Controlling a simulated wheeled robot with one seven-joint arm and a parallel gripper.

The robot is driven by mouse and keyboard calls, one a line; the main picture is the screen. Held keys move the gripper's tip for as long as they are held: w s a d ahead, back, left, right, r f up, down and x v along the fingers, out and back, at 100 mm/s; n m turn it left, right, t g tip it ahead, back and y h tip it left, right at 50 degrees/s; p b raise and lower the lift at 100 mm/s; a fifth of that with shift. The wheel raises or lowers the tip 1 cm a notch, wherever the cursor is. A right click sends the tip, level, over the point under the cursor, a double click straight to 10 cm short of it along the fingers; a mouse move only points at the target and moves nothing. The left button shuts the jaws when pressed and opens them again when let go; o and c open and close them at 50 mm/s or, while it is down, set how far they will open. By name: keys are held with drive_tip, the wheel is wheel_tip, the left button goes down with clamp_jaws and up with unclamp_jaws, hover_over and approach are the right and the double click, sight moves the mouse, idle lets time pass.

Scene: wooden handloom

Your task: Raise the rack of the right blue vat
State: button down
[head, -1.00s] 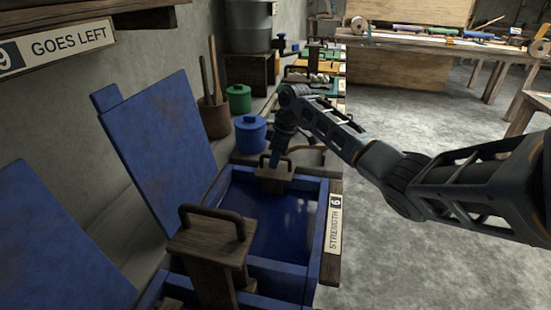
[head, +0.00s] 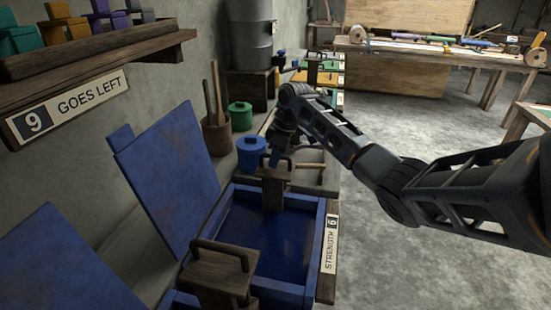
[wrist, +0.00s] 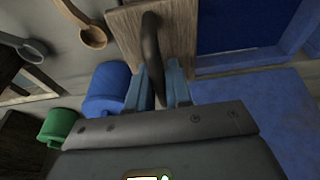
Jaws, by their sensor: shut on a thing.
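The far blue vat (head: 319,240) has an open top with dark blue liquid (head: 255,240) in it, and its blue lid (head: 170,175) stands open on the left. Its wooden rack (head: 274,193) stands upright at the far end, with the top board above the rim and part of the post showing. My gripper (head: 276,158) is shut on the rack's dark handle. The wrist view shows the handle (wrist: 151,50) between the two fingers of my gripper (wrist: 157,90), over the wooden top board (wrist: 182,35). The rack's lower part is hidden.
A second wooden rack (head: 222,270) with a dark handle stands in front, at the nearer vat; another blue lid (head: 55,265) is at lower left. A blue pot (head: 251,155), a green pot (head: 240,115) and spoons stand by the wall. Open floor lies right.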

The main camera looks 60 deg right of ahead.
drive_tip(key=p+v, duration=0.2)
drive_tip(key=w+p+v, duration=0.1)
drive_tip(key=p+v, duration=0.3)
drive_tip(key=v, duration=0.1)
drive_tip(key=shift+w+a+r, duration=0.3)
drive_tip(key=shift+w, duration=0.05)
drive_tip(key=shift+w+v, duration=0.25)
drive_tip(key=shift+v, duration=0.85)
drive_tip(key=shift+a+r, duration=0.1)
drive_tip(key=shift+r, duration=0.05)
unclamp_jaws()
drive_tip(key=w+v, duration=0.1)
drive_tip(key=v, duration=0.5)
drive_tip(key=shift+a+r, duration=0.25)
drive_tip(key=shift+r, duration=0.25)
drive_tip(key=shift+w, duration=0.1)
